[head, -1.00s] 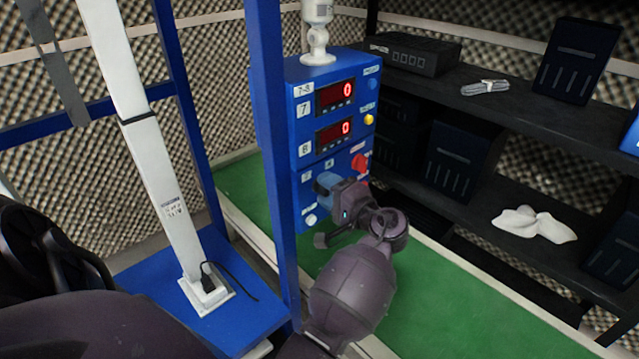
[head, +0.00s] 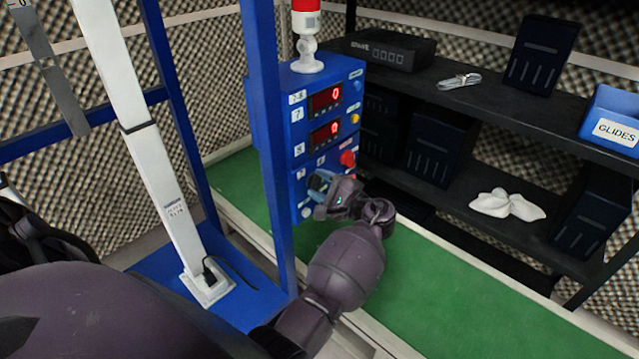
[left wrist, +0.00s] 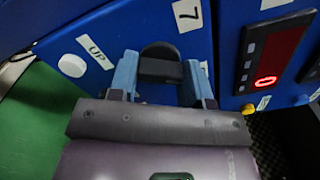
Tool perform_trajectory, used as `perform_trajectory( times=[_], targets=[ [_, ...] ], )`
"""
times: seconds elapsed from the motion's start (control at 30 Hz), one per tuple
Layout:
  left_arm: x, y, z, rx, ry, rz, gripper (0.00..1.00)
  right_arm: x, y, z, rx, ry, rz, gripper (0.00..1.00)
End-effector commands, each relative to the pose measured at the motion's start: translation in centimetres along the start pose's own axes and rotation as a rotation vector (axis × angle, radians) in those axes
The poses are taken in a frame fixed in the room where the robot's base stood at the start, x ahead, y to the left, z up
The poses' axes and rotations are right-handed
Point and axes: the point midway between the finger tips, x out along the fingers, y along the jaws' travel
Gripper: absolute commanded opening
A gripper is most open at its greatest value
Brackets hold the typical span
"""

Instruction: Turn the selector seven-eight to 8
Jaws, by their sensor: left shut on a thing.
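The blue control panel (head: 300,120) stands behind a blue upright, with two red displays each reading 0. A 7-8 label (head: 297,97) is at its top left. My left gripper (head: 320,184) is at the panel's lower part and hides the selector in the head view. In the left wrist view the black selector knob (left wrist: 160,64) sits between the blue fingers of my left gripper (left wrist: 160,78), which is shut on it. A "7" label (left wrist: 187,14) lies just beyond the knob. The knob's exact pointing direction cannot be told. My right gripper is not in view.
A white button (left wrist: 72,66) by an "UP" label (left wrist: 95,51) is near the fingers. Dark shelves (head: 480,115) stand to the right; the green floor (head: 440,270) is clear.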

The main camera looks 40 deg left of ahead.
Motion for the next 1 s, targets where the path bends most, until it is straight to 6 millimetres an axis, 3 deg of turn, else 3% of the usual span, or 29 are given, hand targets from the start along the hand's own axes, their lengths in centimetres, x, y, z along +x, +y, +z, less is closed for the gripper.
perform_trajectory(
  times=[0.33,0.37,0.5,1.0],
  targets=[
    [0.02,-0.03,-0.01,0.005,0.000,-0.001,0.21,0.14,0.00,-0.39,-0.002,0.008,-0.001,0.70],
    [0.02,-0.02,-0.01,0.005,0.000,-0.001,0.48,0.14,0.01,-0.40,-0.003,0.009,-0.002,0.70],
    [0.02,-0.02,-0.01,0.004,0.000,-0.001,0.69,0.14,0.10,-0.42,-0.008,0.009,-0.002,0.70],
    [0.14,-0.01,0.01,0.003,0.000,-0.001,0.70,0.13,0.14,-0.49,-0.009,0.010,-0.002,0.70]
  ],
)
